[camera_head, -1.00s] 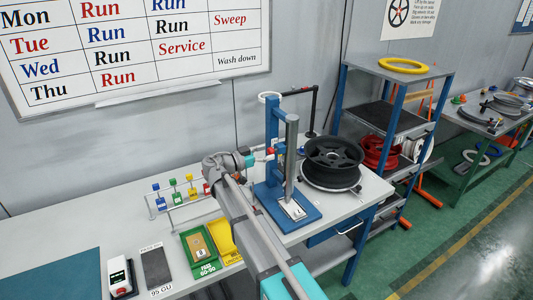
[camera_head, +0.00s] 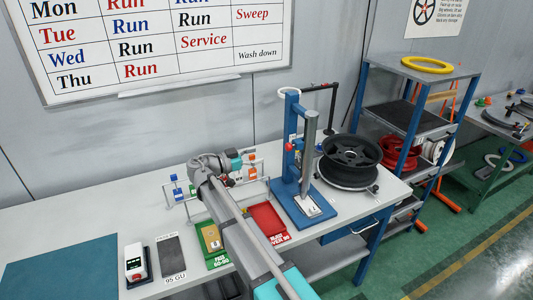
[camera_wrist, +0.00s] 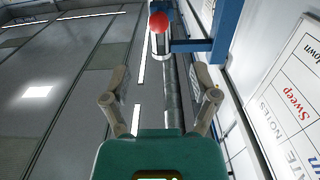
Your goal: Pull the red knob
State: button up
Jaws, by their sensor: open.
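The red knob (camera_head: 290,147) sits on the left side of the upright blue stand (camera_head: 293,130) with its grey column. In the wrist view the red knob (camera_wrist: 159,21) shows at the top centre, on a pale metal stem beside a blue bracket. My gripper (camera_wrist: 160,72) is open and empty, its two fingers spread wide. The knob lies beyond the fingertips, roughly in line with the gap between them, and is not touched. In the head view my gripper (camera_head: 247,158) is left of the stand, with a clear gap to the knob; its fingertips are hard to make out.
A red tray (camera_head: 268,222), a green tray (camera_head: 211,240) and a rack of coloured pegs (camera_head: 176,190) are near my arm. A blue shelf unit (camera_head: 412,120) stands at right. The table's left part is mostly clear.

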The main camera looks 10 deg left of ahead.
jog(key=shift+v, duration=0.8)
jog(key=s+d+f+n+g+y, duration=0.2)
jog(key=d+f, duration=0.2)
jog(key=d, duration=0.4)
jog(key=s+d+f+n+g+y, duration=0.1)
jog(key=d+f+n+g+y, duration=0.2)
jog(key=d, duration=0.5)
jog(key=s+d+f+g, duration=0.2)
jog(key=d+f, duration=0.3)
jog(key=d, duration=0.3)
jog(key=s+d+f+n+g+y, duration=0.1)
jog(key=s+d+f+n+y, duration=0.2)
jog(key=s+d+y, duration=0.2)
jog(key=s+d+f+n+g+y, duration=0.2)
jog(key=s+d+y, duration=0.3)
jog(key=s, duration=0.3)
jog(key=shift+s+d+f+n, duration=0.15)
jog(key=shift+d+f+n, duration=0.25)
jog(key=shift+f+n, duration=0.3)
jog(key=shift+f, duration=0.1)
